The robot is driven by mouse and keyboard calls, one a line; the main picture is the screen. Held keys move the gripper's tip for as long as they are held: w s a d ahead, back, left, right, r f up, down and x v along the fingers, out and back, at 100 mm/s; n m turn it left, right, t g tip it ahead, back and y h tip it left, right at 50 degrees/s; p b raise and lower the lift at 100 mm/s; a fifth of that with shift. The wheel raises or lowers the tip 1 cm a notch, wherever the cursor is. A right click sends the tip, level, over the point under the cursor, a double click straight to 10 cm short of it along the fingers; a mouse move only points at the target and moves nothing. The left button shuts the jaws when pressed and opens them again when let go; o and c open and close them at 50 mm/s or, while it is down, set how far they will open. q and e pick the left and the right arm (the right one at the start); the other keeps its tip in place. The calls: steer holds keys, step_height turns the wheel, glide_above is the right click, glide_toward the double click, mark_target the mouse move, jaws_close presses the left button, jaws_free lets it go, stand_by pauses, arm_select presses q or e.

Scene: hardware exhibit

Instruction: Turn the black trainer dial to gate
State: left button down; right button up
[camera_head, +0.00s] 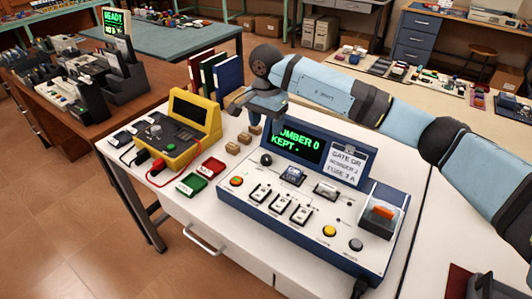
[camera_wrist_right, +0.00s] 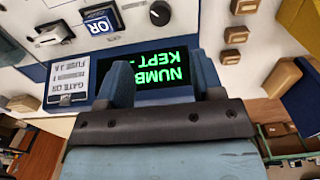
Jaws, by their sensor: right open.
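The trainer is a blue-edged white panel (camera_head: 240,197) with a raised green-lit screen (camera_head: 298,140) reading "NUMBER 0 / KEPT -". A small round black dial (camera_head: 266,159) sits at its upper left; it also shows in the right wrist view (camera_wrist_right: 160,13), beyond the fingers. Which way the dial points is too small to tell. My right gripper (camera_head: 262,108) hangs above and behind the screen's left end, apart from the dial. In the right wrist view its two blue fingers (camera_wrist_right: 163,78) are spread with nothing between them. My left gripper is not in view.
A sign (camera_head: 345,164) reading "GATE OR" stands beside the screen. A blue "OR" block (camera_head: 293,175) is right of the dial, with several switches below. A yellow meter (camera_head: 180,132), small wooden blocks (camera_head: 244,138) and red and green cards (camera_head: 191,184) lie left. Upright binders (camera_head: 228,76) stand behind.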

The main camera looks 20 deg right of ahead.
mark_target(266, 157)
step_height(266, 157, down, 12)
steer(key=shift+r, duration=0.15)
steer(key=shift+c, duration=0.2)
steer(key=c, duration=0.9)
